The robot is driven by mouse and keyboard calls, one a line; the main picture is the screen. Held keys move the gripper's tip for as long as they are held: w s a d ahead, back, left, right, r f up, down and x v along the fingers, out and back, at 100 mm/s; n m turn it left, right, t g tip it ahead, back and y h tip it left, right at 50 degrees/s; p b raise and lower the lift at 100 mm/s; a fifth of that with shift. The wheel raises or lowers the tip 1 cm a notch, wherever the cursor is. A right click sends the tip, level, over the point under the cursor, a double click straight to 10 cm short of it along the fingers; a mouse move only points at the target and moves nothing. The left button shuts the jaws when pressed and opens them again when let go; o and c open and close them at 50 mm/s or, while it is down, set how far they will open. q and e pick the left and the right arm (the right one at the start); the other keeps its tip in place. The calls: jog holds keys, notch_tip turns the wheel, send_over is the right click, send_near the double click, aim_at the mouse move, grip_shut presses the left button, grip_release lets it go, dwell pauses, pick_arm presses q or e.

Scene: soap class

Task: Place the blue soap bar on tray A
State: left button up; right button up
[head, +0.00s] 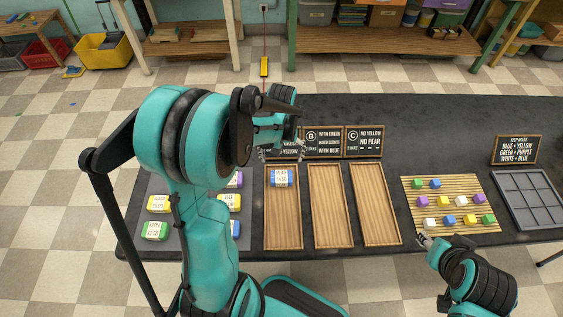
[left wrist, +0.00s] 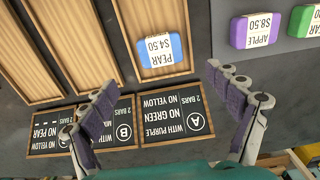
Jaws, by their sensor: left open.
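The blue soap bar (head: 281,178), labelled PEAR, lies on tray A (head: 283,225), near its far end by the signs. In the left wrist view the blue bar (left wrist: 150,58) lies flat on the wooden tray (left wrist: 172,18), with the sign for A (left wrist: 172,127) beside the tray end. My left gripper (head: 281,153) is open and empty. It hovers over the far end of tray A, apart from the bar. In the left wrist view its fingers (left wrist: 160,108) are spread wide. My right gripper (head: 424,240) is by the table's front edge; its jaws are too small to judge.
Two empty wooden trays, B (head: 330,215) and C (head: 372,210), stand to the right. My left arm partly hides several other soap bars on the left, including a yellow bar (head: 159,204) and a green bar (head: 154,231). A slatted mat (head: 440,210) holds coloured cubes beside a grey grid tray (head: 528,200).

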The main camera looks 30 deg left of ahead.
pick_arm(q)
jog(key=s+d+r+m+t, duration=0.6)
jog(key=s+d+r+t, duration=0.1)
jog(key=s+d+r, duration=0.3)
jog(key=shift+s+d+r, duration=0.3)
jog(key=shift+s+r, duration=0.25)
jog(key=shift+r, duration=0.85)
